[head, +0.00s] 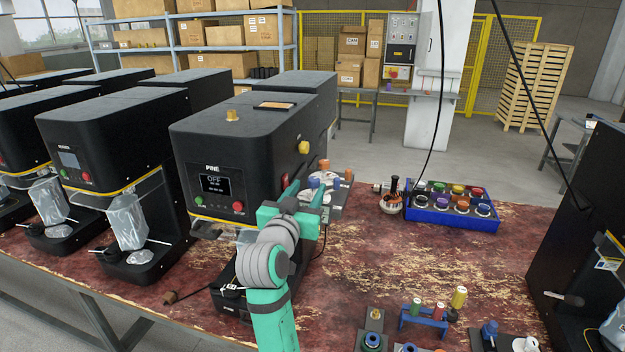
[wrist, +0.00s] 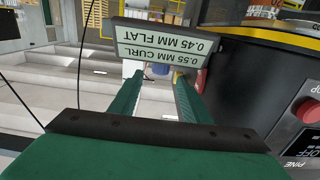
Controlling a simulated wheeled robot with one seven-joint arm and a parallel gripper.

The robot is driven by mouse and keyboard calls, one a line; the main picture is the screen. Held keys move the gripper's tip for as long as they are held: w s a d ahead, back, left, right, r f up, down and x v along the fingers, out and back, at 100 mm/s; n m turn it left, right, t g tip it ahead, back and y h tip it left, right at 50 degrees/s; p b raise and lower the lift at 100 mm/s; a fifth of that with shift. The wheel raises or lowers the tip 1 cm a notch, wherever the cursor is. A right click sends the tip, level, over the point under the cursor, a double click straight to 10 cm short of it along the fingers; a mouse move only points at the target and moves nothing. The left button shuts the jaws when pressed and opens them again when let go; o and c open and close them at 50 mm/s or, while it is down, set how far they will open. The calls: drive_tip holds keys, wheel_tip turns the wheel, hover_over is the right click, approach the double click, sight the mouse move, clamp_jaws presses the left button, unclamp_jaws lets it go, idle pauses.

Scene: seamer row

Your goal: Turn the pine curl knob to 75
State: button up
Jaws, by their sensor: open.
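The black seamer marked PINE (head: 212,168) stands left of my gripper, and its screen (head: 215,184) reads OFF. My gripper (head: 305,195) is open beside its right side. In the wrist view the open fingers (wrist: 160,84) reach toward a grey plate (wrist: 160,42) reading 0.55 MM CURL and 0.45 MM FLAT, upside down. Small pale and blue parts show between the fingertips, partly hidden. An orange knob (head: 323,165) stands just beyond my gripper, and a yellow knob (head: 303,147) is on the machine's side. I cannot tell which knob is the curl one, nor its setting.
A red stop button (wrist: 307,109) is close right of my gripper in the wrist view. More seamers (head: 120,130) stand left. A blue tray (head: 450,213) of coloured rollers and a small blue rack (head: 424,322) stand right. The worn red bench (head: 380,265) is clear between them.

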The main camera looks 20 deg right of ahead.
sight(312, 182)
drive_tip(key=x, duration=0.6)
drive_tip(key=shift+d, duration=0.2)
drive_tip(key=shift+w, duration=0.1)
drive_tip(key=shift+a, duration=0.1)
drive_tip(key=c, duration=1)
